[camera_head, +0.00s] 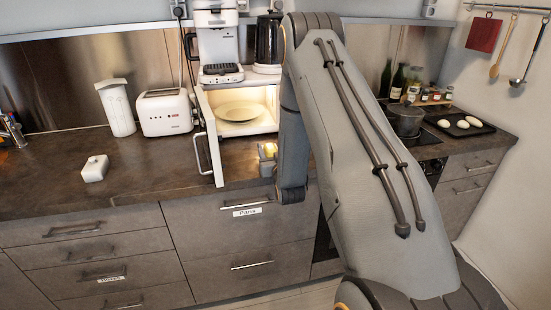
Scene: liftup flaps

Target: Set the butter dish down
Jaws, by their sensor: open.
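A small white lidded block that looks like the butter dish (95,169) sits upright on the dark countertop at the left. Nothing touches it. My arm rises from the lower right and bends down in front of the white cabinet. What appears to be my gripper (267,158), a small grey and yellowish shape, shows beside my wrist at the cabinet's front. It is open, well to the right of the dish and apart from it. My arm hides part of it, so its fingertips are unclear.
The white cabinet (214,168) stands open with a plate (240,111) inside. A coffee maker (217,45) and kettle (270,43) stand on top. A toaster (166,112) and white container (116,107) stand behind the dish. Bare countertop (130,180) lies around the dish.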

